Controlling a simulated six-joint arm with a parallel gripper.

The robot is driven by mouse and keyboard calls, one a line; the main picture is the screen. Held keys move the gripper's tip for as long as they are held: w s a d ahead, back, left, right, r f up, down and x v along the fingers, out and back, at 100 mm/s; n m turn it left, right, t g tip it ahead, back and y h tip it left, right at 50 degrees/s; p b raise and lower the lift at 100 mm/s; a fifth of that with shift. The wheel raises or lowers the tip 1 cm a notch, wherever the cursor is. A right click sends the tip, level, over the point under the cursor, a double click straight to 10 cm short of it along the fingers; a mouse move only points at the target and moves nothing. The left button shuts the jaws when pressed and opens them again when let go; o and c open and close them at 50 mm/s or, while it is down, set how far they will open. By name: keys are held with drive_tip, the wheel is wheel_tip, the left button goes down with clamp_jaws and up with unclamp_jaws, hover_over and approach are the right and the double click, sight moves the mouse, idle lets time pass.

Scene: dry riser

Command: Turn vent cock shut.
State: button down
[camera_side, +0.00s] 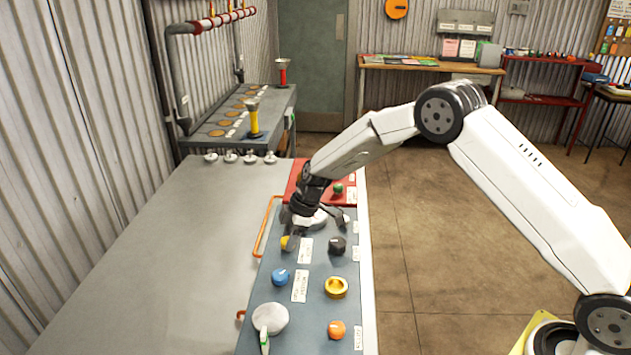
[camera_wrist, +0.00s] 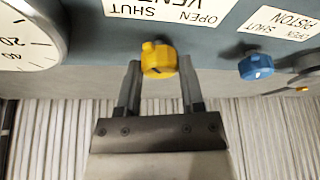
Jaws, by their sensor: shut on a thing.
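The vent cock is a small yellow knob (camera_wrist: 158,60) on the grey-blue panel, below an upside-down white label reading VENT, OPEN and SHUT (camera_wrist: 165,10) in the wrist view. My gripper (camera_wrist: 160,72) has one finger on each side of the knob and is shut on it. In the side view my gripper (camera_side: 303,222) is low over the panel, and only a bit of the yellow knob (camera_side: 286,243) shows beside it. A lighter ridge shows on the knob's upper left in the wrist view; I cannot tell which word it points to.
A blue knob (camera_wrist: 256,66) labelled PISTON sits to the right in the wrist view, and a round gauge (camera_wrist: 28,35) to the left. In the side view a black knob (camera_side: 337,245), gold knob (camera_side: 336,287) and orange knob (camera_side: 336,329) are nearby. An orange rail (camera_side: 265,230) edges the panel.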

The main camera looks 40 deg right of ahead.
sight(302, 246)
drive_tip(key=shift+f+n+g, duration=0.1)
drive_tip(key=shift+n+g, duration=0.2)
drive_tip(key=shift+n, duration=0.6)
drive_tip(key=shift+c, duration=1)
unclamp_jaws()
drive_tip(key=w+v, duration=0.1)
drive_tip(key=v, duration=0.6)
drive_tip(key=shift+s+d+r, duration=0.3)
drive_tip(key=shift+s+r, duration=0.1)
drive_tip(key=shift+s, duration=0.1)
drive_tip(key=shift+s, duration=0.1)
